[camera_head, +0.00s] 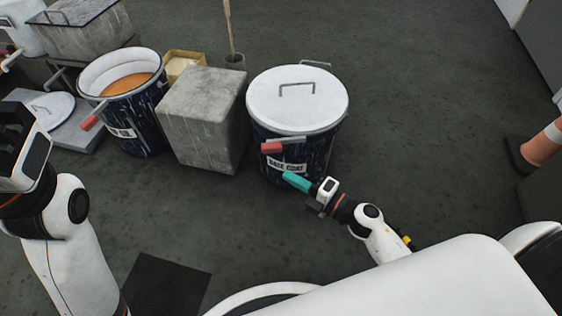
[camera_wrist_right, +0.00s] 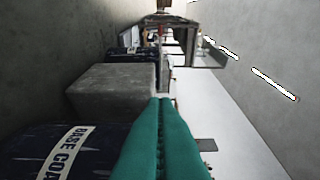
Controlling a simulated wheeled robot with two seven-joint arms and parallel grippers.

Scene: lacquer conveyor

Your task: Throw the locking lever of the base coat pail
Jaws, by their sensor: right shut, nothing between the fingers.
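The base coat pail (camera_head: 297,122) is dark blue with white drips and stands right of centre in the head view. Its white lid (camera_head: 298,99) with a wire handle sits on top. The locking lever (camera_head: 283,145), with a red grip, sticks out at the pail's front, above the label. My right gripper (camera_head: 295,180), with teal fingers, is shut and empty, in front of the pail just below the lever. The right wrist view shows the closed fingers (camera_wrist_right: 161,140) beside the BASE COAT label (camera_wrist_right: 66,150). My left gripper (camera_head: 22,140) is at the left edge, its fingertips unclear.
A grey block (camera_head: 203,118) stands left of the pail. Beyond it is an open pail (camera_head: 125,108) with orange-brown contents and a red-gripped lever. A wooden stick (camera_head: 228,28) stands behind. A traffic cone (camera_head: 541,148) is at the right. Floor right of the pail is clear.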

